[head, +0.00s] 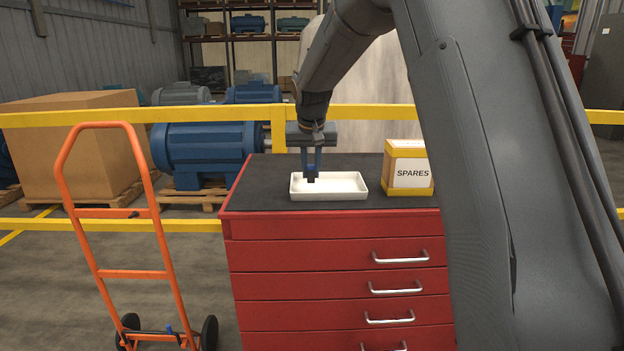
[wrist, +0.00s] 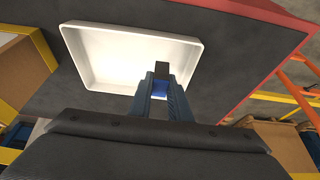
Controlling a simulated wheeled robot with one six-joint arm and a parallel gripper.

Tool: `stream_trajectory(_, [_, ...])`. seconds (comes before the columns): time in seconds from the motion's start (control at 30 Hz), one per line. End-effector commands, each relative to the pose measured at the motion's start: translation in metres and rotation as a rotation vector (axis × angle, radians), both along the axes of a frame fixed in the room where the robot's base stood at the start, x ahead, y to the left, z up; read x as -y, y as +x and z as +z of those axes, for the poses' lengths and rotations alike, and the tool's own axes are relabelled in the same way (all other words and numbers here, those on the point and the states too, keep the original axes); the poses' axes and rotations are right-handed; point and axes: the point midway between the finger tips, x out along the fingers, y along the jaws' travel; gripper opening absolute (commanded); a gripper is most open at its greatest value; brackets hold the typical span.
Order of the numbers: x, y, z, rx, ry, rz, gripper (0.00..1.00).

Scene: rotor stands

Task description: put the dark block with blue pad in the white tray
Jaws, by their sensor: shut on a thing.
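The dark block with blue pad (wrist: 161,75) is between the fingertips of my gripper (wrist: 160,90), which is shut on it. In the wrist view the block's dark end and blue pad show between the two blue fingers. The white tray (head: 345,193) lies on the dark top of a red drawer cabinet in the head view; it also shows in the wrist view (wrist: 88,32). My gripper (head: 311,172) points down over the left part of the tray. The block (head: 311,179) shows small and dark there; I cannot tell whether it touches the tray floor.
A yellow-edged SPARES box (head: 407,168) stands on the red cabinet (head: 335,258) close to the tray's right. An orange hand truck (head: 119,220) stands left of the cabinet. A yellow rail (head: 372,112) runs behind, with blue motors (head: 205,150) beyond. The cabinet top left of the tray is clear.

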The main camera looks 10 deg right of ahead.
Motion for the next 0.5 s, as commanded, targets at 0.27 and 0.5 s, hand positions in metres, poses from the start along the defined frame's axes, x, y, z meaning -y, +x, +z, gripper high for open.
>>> stream_trajectory(0.27, [0.000,-0.001,-0.031,-0.003,-0.001,0.001,0.00])
stream_trajectory(0.5, [0.000,0.000,-0.037,0.000,0.000,0.000,0.00])
